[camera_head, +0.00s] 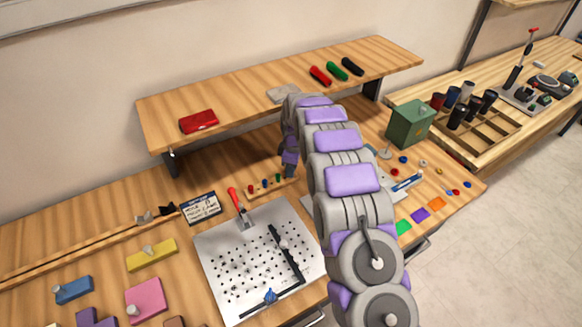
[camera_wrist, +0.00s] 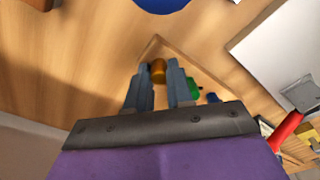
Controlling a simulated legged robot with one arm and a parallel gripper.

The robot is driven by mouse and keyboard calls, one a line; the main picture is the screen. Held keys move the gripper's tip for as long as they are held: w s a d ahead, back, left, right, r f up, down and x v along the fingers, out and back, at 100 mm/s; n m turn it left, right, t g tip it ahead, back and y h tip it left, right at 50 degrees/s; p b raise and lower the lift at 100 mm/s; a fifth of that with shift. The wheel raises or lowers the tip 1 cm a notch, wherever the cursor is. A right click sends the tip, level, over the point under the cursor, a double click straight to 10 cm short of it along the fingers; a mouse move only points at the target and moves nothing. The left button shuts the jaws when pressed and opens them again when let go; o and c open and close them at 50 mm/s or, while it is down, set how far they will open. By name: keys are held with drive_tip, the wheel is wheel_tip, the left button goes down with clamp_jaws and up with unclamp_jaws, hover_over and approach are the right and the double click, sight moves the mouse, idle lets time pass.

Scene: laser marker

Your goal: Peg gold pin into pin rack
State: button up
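The gold pin (camera_wrist: 158,71) shows in the wrist view between the two fingertips of my gripper (camera_wrist: 160,76), and it fills the gap between them. The wooden pin rack (camera_wrist: 185,62) lies just beyond and beneath the fingertips. A green pin (camera_wrist: 194,87) and a blue pin (camera_wrist: 212,98) show on it beside the right finger. In the head view my gripper (camera_head: 289,170) points down at the right end of the pin rack (camera_head: 262,193), where red, blue and green pins stand. The gold pin's lower end and its exact contact with the rack cannot be seen.
A perforated plate (camera_head: 225,265) with a red-handled clamp (camera_head: 236,200) lies in front of the rack. A raised shelf (camera_head: 240,100) spans behind my arm. A green box (camera_head: 410,125) stands to the right. Colored blocks (camera_head: 145,298) lie at the left front.

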drive_tip(key=o, duration=0.5)
drive_tip(key=shift+c, duration=0.2)
wheel_tip(320, 180, up, 17)
drive_tip(key=d+p, duration=0.1)
drive_tip(key=p, duration=0.2)
drive_tip(key=shift+r, duration=0.15)
drive_tip(key=shift+s+d, duration=0.1)
